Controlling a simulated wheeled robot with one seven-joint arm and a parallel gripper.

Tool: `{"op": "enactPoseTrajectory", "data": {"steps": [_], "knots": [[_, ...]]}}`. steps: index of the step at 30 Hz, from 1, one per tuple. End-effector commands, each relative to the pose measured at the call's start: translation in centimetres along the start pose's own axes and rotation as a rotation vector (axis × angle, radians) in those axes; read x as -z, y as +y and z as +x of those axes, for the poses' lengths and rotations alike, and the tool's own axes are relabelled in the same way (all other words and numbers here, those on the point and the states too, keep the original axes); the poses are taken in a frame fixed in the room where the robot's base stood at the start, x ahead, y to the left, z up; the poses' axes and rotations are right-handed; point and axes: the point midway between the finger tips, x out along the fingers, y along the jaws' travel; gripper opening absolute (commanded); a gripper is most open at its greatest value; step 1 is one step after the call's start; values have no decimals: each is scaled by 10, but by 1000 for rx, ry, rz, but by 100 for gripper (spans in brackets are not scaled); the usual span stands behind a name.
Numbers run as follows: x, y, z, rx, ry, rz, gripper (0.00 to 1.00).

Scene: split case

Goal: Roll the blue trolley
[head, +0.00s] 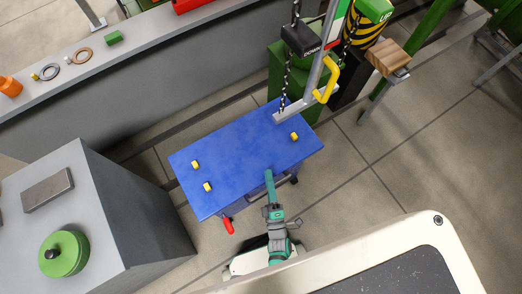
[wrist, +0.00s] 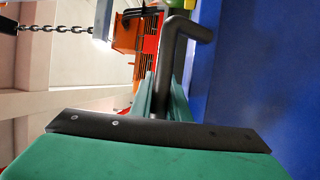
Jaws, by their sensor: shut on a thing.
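The blue trolley (head: 235,150) stands on the tiled floor in the middle of the head view, its flat blue top carrying several small yellow blocks. A dark bar handle (wrist: 170,65) runs along its near side. My gripper (head: 270,192) reaches the trolley's near edge, and in the wrist view its green fingers (wrist: 165,95) are closed around the handle bar. The blue side of the trolley (wrist: 260,70) fills the right of the wrist view. A red lever (head: 228,226) sticks out low at the trolley's near left corner.
A grey cabinet (head: 110,215) stands close on the left. A long grey ledge (head: 130,50) runs behind the trolley. A hoist with chains and a yellow hook (head: 328,82) is at the trolley's far right corner. Bare floor (head: 375,150) lies to the right.

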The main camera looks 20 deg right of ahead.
Motion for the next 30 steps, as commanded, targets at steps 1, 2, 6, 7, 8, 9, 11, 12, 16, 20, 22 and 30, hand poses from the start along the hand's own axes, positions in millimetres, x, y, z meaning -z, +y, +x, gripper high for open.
{"op": "enactPoseTrajectory", "data": {"steps": [1,2,6,7,8,9,11,12,16,20,22,30], "knots": [[-3,0,-6,2,-2,-1,0],[-4,1,-8,2,-2,0,0],[-7,2,-16,2,-2,0,0],[-7,3,-16,2,-2,1,0],[-8,3,-17,2,-2,1,0],[-8,3,-18,2,-2,1,0],[-8,3,-18,2,-2,0,0],[-8,3,-19,2,-2,0,0],[-9,3,-20,2,-4,0,0],[-9,3,-20,2,-4,0,23],[-8,3,-19,1,-3,0,23],[-7,3,-21,1,-1,1,23]]}}
